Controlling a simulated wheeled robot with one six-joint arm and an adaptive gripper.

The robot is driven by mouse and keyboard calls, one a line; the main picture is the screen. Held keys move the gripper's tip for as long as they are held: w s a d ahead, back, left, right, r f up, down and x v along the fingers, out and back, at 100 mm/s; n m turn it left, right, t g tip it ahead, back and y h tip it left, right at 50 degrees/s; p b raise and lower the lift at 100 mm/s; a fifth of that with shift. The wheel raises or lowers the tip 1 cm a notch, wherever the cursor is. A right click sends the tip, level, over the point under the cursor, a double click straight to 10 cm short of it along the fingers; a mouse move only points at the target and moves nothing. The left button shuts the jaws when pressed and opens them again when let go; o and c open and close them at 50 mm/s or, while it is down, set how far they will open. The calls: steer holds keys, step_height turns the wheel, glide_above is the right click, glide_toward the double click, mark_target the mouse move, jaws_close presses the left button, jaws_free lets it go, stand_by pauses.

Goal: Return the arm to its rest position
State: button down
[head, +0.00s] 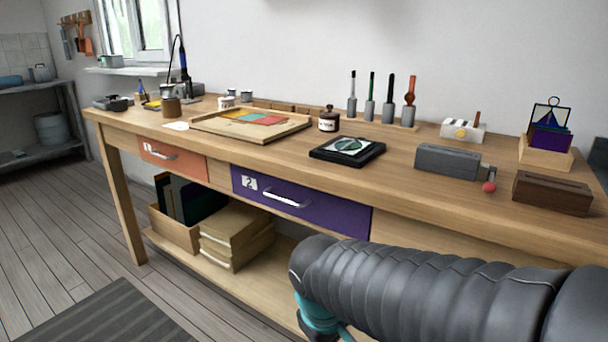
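My arm reaches in from the lower right of the head view as a thick grey ribbed sleeve, in front of the workbench (420,216). Its near end bends down at a teal joint by the bottom edge. My gripper does not show; the arm's end runs out of the picture below. I cannot tell what it holds, if anything.
The bench carries a wooden tray (200,125), a black framed piece (347,162), upright tools on a rack, a grey box (447,162) and a brown block (552,205). The orange drawer (190,165) and purple drawer (340,217) look shut. Floor (60,240) at left is clear.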

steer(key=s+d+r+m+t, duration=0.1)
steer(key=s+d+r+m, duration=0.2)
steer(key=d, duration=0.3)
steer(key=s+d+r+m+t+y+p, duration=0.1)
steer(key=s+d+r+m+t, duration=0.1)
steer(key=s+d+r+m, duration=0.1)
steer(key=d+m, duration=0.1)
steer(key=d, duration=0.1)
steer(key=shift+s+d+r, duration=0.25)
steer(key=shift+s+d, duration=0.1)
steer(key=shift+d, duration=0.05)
